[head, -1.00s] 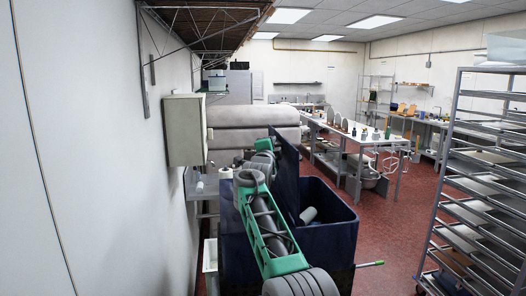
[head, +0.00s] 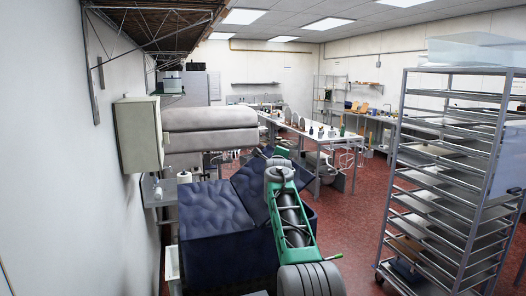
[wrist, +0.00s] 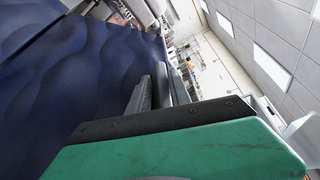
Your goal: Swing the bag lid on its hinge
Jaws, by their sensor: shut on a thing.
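The bag (head: 215,245) is a large dark blue, soft-looking box below the wall cabinet in the head view. Its lid (head: 252,182) shows as a tilted blue panel with a wavy surface, partly behind my green arm. The blue surface fills the left of the wrist view (wrist: 70,75). My gripper (wrist: 162,88) has its dark fingers at the right edge of this surface, shut on the lid. In the head view my wrist hides the fingers and the held edge. The bag's inside is not visible.
A grey wall cabinet (head: 139,133) hangs at left above a small shelf (head: 160,190). A tall tray rack (head: 450,165) stands at right. A long worktable (head: 320,132) is behind. Red floor (head: 350,225) is clear between bag and rack.

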